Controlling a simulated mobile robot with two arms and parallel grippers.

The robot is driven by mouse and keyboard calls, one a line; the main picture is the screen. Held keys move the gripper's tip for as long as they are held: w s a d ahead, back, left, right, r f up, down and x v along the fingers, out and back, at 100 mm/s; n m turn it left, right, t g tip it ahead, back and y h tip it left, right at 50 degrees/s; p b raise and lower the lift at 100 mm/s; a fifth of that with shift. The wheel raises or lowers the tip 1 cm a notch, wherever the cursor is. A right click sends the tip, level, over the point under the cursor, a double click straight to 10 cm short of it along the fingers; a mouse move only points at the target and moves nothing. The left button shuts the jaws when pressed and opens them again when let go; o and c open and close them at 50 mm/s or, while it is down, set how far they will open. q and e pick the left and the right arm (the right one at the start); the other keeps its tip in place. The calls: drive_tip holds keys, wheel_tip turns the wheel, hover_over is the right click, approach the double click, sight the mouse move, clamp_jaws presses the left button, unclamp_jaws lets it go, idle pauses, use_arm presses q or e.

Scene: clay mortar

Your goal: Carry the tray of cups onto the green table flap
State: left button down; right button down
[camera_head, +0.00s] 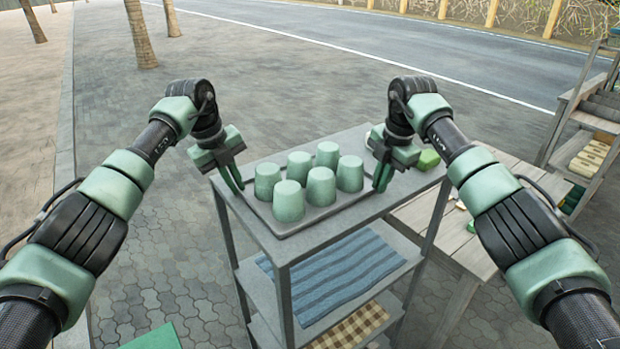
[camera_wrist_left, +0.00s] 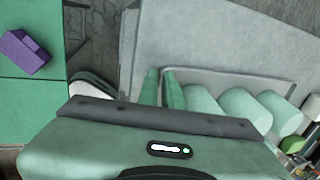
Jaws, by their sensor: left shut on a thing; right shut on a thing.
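A grey tray (camera_head: 337,207) holds several upside-down pale green cups (camera_head: 320,186) and rests on the top of a grey shelf rack (camera_head: 300,246). My left gripper (camera_head: 237,184) is shut on the tray's left end; its fingers (camera_wrist_left: 161,84) also show at the tray's rim (camera_wrist_left: 235,75) in the left wrist view. My right gripper (camera_head: 382,178) is shut on the tray's right end. A green flat surface, likely the table flap, shows only partly at the bottom left (camera_head: 157,338) and at the left of the left wrist view (camera_wrist_left: 30,105).
A purple block (camera_wrist_left: 24,52) lies on the green surface. A green item (camera_head: 428,160) stands on the rack top near my right gripper. Lower shelves hold a blue striped cloth (camera_head: 335,272) and a checked cloth (camera_head: 352,327). A wooden table (camera_head: 425,215) stands right. Paving at left is clear.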

use_arm(q)
drive_tip(key=shift+r, duration=0.15)
use_arm(e)
drive_tip(key=shift+w+d+r, duration=0.1)
drive_tip(key=shift+r, duration=0.1)
